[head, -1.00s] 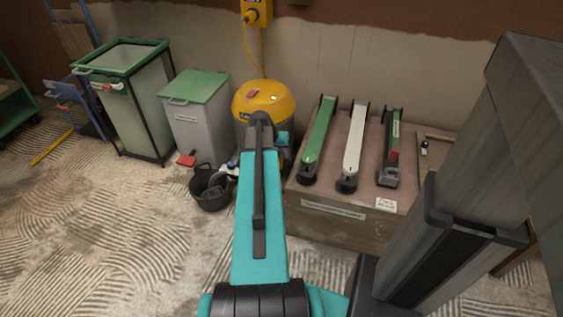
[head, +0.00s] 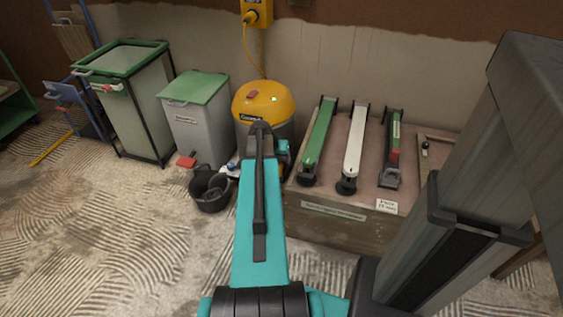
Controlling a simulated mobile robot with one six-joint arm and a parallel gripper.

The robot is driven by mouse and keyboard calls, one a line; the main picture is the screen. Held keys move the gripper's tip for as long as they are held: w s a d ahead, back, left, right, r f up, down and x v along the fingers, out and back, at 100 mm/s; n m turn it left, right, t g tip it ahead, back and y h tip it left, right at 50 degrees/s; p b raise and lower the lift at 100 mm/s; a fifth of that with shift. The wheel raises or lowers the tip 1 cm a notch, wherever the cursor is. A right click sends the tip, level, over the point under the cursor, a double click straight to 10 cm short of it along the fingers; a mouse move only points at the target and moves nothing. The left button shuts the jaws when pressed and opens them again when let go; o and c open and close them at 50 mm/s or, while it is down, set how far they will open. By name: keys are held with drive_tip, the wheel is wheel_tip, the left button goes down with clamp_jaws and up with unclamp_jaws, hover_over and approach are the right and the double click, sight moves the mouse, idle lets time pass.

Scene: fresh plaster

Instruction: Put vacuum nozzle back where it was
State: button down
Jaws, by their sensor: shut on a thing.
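My teal arm reaches forward to the yellow vacuum (head: 264,100), which stands against the wall. Only a little of the teal wrist of my gripper (head: 283,147) shows, just right of the dark arm joint and in front of the vacuum's lower body. The fingers are hidden behind my arm. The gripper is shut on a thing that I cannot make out. I cannot clearly see the vacuum nozzle; my arm covers the area in front of the vacuum.
A low bench (head: 330,226) on the right holds several long tools. A black bucket (head: 210,190), a lidded grey bin (head: 197,128) and a green-rimmed bin (head: 138,100) stand left. A red dustpan-like piece (head: 186,160) lies near them. The patterned floor at front left is clear.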

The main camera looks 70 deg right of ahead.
drive_tip(key=shift+f, duration=0.15)
drive_tip(key=c, duration=1.7)
unclamp_jaws()
drive_tip(key=shift+c, duration=0.2)
drive_tip(key=p+v, duration=0.2)
drive_tip(key=v, duration=1)
drive_tip(key=shift+w, duration=0.1)
